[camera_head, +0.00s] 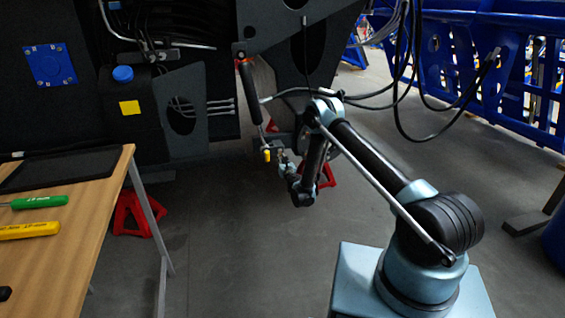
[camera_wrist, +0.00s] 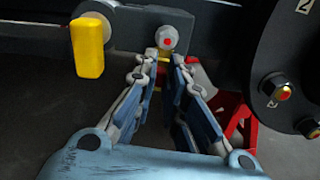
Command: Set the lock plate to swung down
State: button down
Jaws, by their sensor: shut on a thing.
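My gripper (camera_wrist: 164,66) reaches up in the wrist view, with its blue-grey fingers close around a small narrow part (camera_wrist: 163,58) below a bolt with a red centre (camera_wrist: 168,40). This part shows some yellow and seems to be the lock plate; the fingers hide much of it, so I cannot tell its exact angle. A yellow block (camera_wrist: 89,59) hangs from a round pivot to the left, apart from the fingers. In the head view my gripper (camera_head: 284,164) is small, at the lower edge of the dark chassis, just right of the yellow block (camera_head: 267,155).
A dark round plate (camera_wrist: 290,75) with red-centred bolts is close on the right. A red stand (camera_head: 325,175) is behind my arm. Dark hoses (camera_head: 405,90) hang above it.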

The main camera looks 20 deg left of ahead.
jog(key=shift+s+f, duration=0.15)
jog(key=shift+s, duration=0.1)
jog(key=c, duration=1.6)
grip_release()
jog(key=shift+f, duration=0.2)
jog(key=shift+c, duration=0.2)
jog(key=shift+w+r, duration=0.1)
jog(key=shift+w, duration=0.05)
jog(key=shift+r, duration=0.1)
jog(key=shift+r, duration=4.9)
